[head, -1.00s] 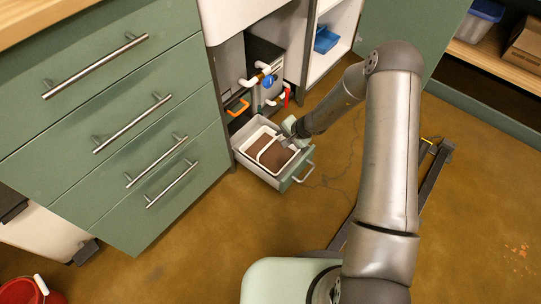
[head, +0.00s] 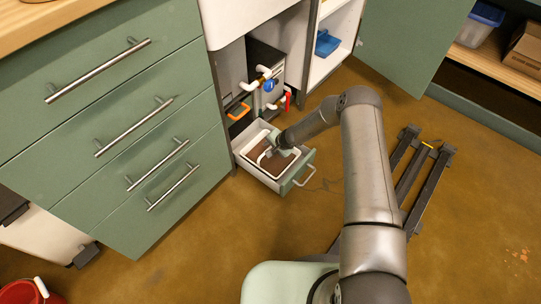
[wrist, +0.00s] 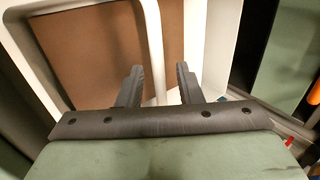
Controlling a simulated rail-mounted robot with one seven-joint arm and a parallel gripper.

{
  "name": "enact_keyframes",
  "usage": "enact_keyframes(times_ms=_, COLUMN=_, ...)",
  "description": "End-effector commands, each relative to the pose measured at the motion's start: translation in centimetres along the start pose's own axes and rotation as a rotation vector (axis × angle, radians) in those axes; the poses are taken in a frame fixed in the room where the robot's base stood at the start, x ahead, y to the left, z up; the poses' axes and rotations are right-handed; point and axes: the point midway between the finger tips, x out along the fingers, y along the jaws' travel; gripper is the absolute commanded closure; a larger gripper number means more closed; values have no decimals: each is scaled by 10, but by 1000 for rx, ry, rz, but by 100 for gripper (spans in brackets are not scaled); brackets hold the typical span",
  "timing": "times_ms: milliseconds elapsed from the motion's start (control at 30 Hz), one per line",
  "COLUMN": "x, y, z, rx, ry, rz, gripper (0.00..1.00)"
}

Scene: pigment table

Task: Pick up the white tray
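The white tray (head: 248,152) sits inside a pulled-out drawer low in the cabinet, with a brown surface (head: 283,162) inside its rim. A white bar stands across the tray. My gripper (head: 269,152) is at the tray, partly hidden by the wrist in the head view. In the wrist view my gripper (wrist: 158,86) is open. Its two dark fingers are apart, and the white bar (wrist: 155,48) runs down between them. I see a gap on each side of the bar. The brown surface (wrist: 95,55) lies beyond the fingers.
The open drawer's green front (head: 297,170) with its handle stands on the tray's right. Pipes with a red handle (head: 288,98) and an orange handle (head: 238,111) are behind it. Green drawers (head: 110,130) rise at left. The floor (head: 470,200) at right is mostly clear.

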Motion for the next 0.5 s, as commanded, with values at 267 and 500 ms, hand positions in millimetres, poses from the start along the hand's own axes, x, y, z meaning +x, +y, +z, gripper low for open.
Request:
enact_keyframes(times_ms=267, x=6, y=1, z=0, rx=0, ry=-1, rz=0, gripper=67)
enact_keyframes(times_ms=500, x=6, y=1, z=0, rx=0, ry=-1, rz=0, gripper=100)
